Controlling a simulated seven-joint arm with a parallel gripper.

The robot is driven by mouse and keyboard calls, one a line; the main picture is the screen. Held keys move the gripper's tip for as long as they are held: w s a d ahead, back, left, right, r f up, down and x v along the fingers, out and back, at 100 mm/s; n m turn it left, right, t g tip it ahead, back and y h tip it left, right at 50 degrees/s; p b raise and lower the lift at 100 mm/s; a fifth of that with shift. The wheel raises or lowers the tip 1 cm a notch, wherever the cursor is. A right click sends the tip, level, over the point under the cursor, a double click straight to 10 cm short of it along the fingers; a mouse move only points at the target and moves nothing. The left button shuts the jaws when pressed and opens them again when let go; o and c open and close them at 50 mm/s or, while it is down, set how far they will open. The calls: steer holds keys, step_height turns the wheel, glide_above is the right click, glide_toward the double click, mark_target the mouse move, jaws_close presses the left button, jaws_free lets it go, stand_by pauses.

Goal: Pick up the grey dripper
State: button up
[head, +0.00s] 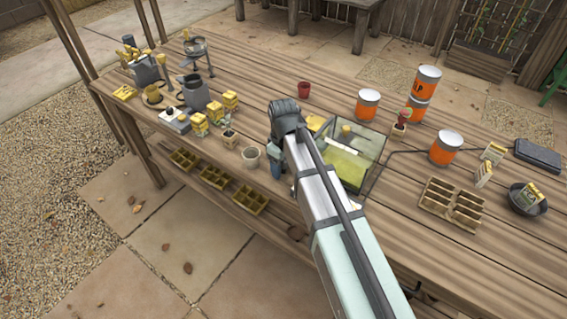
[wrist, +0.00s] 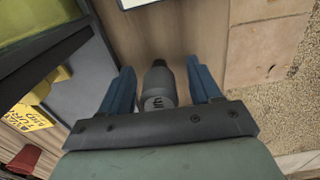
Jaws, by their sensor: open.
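The grey dripper (wrist: 158,88) shows in the wrist view as a dark grey body with a narrower neck and a pale mark on its near end. It lies between the two blue fingers of my gripper (wrist: 160,66), with a gap visible on each side. The gripper is open. In the head view my gripper (head: 279,170) is low by the table's front edge, left of a clear-walled box, and mostly hidden behind my arm. I cannot make out the dripper in the head view.
The clear-walled box (head: 372,146) with yellow-green contents stands right of my gripper. A small pale pot (head: 250,157) stands to its left. Orange-banded cans (head: 445,148), a divided wooden tray (head: 436,193) and a dark bowl (head: 522,208) are farther right. The left end is crowded.

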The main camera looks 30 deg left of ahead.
steer(key=shift+c, duration=0.4)
steer(key=c, duration=1)
steer(key=shift+r, duration=0.1)
